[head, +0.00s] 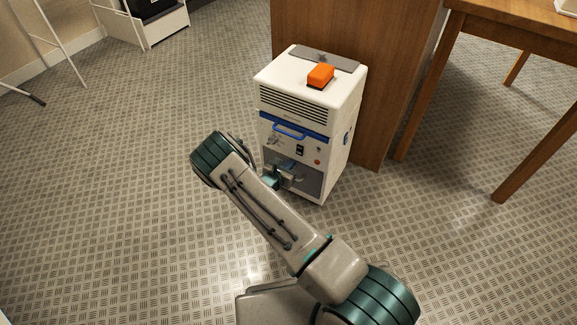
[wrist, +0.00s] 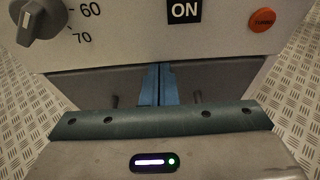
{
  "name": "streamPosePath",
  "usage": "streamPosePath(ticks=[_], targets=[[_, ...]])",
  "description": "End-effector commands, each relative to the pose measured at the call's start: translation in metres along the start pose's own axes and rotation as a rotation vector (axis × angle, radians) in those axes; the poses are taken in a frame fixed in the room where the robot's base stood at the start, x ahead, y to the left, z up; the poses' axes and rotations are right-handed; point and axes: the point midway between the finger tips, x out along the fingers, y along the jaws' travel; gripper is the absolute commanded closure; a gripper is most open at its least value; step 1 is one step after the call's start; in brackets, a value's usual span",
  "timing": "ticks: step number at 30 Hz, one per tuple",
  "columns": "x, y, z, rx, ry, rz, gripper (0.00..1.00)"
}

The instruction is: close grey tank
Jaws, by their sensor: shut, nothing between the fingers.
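A white appliance (head: 285,100) stands on the floor against a wooden cabinet. Its grey tank (head: 309,181) is the dark grey panel low on the front, partly hidden by my arm and gripper. The tank also shows in the wrist view (wrist: 88,88), below the white control panel. My gripper (head: 285,174) is at the tank's front, with its teal fingers together and empty. In the wrist view the fingers (wrist: 158,84) point at the middle of the grey face. I cannot tell whether they touch it, or how far the tank stands out.
The control panel carries a dial (wrist: 38,18), an ON label (wrist: 184,11) and an orange button (wrist: 262,19). A blue handle (head: 290,132) is above. An orange block (head: 320,75) sits on top. A wooden table (head: 520,45) is at right.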

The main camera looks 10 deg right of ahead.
Motion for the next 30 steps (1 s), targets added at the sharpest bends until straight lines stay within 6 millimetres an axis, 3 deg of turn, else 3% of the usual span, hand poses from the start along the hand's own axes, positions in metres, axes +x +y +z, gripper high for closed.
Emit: streamPosePath(ticks=[4, 8, 15, 21, 30], targets=[[-0.002, 0.001, 0.003, 0.002, -0.007, -0.001, 1.00], [-0.021, 0.004, -0.003, 0.000, -0.003, 0.002, 1.00], [-0.077, 0.007, -0.004, 0.000, -0.001, 0.002, 1.00], [-0.112, 0.005, -0.006, 0.000, -0.001, -0.002, 1.00], [-0.131, 0.005, -0.009, 0.002, -0.002, -0.004, 1.00]])
